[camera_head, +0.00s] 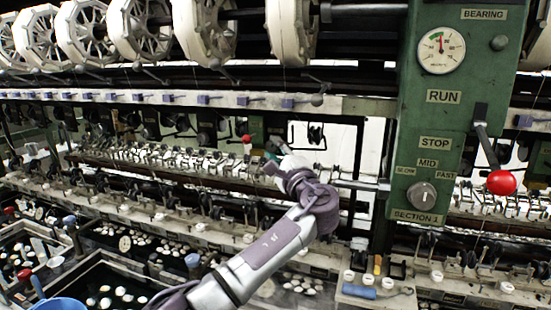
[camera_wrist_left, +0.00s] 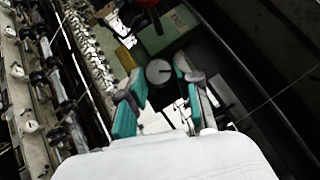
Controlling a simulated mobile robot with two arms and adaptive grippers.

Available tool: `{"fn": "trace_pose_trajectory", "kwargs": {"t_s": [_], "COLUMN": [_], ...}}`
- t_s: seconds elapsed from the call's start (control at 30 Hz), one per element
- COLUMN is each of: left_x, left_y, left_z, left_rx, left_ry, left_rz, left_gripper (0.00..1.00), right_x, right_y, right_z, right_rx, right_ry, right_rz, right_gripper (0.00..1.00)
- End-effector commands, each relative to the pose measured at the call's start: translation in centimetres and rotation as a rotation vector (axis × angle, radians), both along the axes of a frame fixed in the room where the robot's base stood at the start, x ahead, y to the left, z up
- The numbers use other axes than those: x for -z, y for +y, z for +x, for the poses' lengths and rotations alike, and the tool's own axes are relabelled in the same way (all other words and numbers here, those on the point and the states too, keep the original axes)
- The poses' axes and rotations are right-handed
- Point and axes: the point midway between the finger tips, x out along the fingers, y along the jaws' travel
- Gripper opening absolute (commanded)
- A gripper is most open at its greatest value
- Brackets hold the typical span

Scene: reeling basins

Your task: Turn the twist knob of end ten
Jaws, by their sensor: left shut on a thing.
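My left gripper (camera_head: 274,160) is at the row of reeling ends (camera_head: 190,160), left of the green control panel (camera_head: 430,120). In the left wrist view its two teal-padded fingers (camera_wrist_left: 158,108) stand some way apart, shut on the twist knob. The knob is hidden or too small to make out between the pads, and no number for end ten can be read. My right gripper is in neither view.
The panel carries a dial gauge (camera_head: 441,50), a speed knob (camera_head: 421,195) and a red-ball lever (camera_head: 501,182). White reels (camera_head: 203,30) line the top. Basins with white cocoons (camera_head: 115,290) lie at lower left. A blue-handled tool (camera_head: 372,292) lies in front.

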Motion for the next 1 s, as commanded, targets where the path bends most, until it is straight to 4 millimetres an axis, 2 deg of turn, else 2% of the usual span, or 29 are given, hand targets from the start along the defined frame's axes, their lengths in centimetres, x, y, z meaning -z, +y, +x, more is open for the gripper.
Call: {"fn": "trace_pose_trajectory", "kwargs": {"t_s": [0.43, 0.47, 0.6, 0.87, 1.0], "left_x": [0.22, 0.22, 0.17, 0.1, 0.4], "left_y": [0.0, 0.0, -0.01, -0.02, -0.44], "left_z": [0.03, 0.03, 0.03, -0.01, -0.75], "left_rx": [0.0, 0.0, 0.001, 0.0, 0.003], "left_ry": [0.002, 0.002, 0.001, -0.001, -0.001], "left_rz": [0.01, 0.01, 0.009, 0.009, 0.008], "left_gripper": [0.0, 0.38, 0.58, 0.58, 0.58], "right_x": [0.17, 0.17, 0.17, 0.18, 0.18], "right_y": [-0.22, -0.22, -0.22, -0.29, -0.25], "right_z": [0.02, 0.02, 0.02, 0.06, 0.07], "right_rx": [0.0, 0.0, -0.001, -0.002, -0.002], "right_ry": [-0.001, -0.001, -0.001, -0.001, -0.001], "right_rz": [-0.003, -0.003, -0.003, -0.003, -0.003], "right_gripper": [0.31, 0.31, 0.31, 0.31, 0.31]}}
